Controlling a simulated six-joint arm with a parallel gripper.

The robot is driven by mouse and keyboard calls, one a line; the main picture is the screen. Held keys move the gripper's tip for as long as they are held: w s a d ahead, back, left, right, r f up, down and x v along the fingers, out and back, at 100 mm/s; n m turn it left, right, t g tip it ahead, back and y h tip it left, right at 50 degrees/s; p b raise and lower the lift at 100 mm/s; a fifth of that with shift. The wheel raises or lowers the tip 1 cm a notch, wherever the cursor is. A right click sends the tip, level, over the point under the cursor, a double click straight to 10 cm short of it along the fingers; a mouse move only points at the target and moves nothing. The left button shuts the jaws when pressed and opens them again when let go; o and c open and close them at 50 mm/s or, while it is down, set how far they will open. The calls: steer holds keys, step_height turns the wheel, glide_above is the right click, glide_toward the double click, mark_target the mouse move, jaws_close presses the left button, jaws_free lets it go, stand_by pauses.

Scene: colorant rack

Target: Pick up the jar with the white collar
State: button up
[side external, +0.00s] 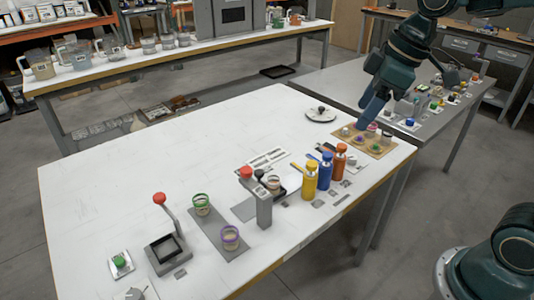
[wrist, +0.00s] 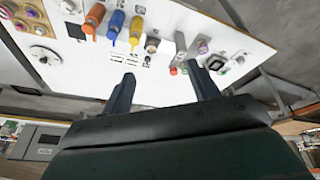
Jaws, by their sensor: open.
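My gripper (side external: 365,122) is at the right end of the table, over the colorant rack and well apart from these jars. In the wrist view my gripper (wrist: 159,70) is open, with nothing between its fingers.
Yellow (side external: 309,181), blue (side external: 325,171) and orange (side external: 340,162) bottles stand between my gripper and the pale-collared jar. The tan rack (side external: 342,143) holds several small colored pots. The red-knobbed press (side external: 263,208) stands close to the jar. The table's rear left is clear.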

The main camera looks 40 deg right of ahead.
steer(key=w+d+f+n+g+y, duration=0.1)
steer(key=w+f+n+g+y, duration=0.2)
steer(key=w+f+n, duration=0.8)
steer(key=w+f, duration=0.6)
steer(key=w, duration=0.4)
steer(key=shift+f+g, duration=0.35)
steer(key=shift+g, duration=0.05)
steer(key=shift+f, duration=0.1)
glide_above(273, 180)
steer(key=s+d, duration=0.1)
steer(key=shift+s+f, duration=0.2)
steer(key=shift+f, duration=3.65)
steer(key=shift+x, duration=2.6)
steer(key=shift+a, duration=0.1)
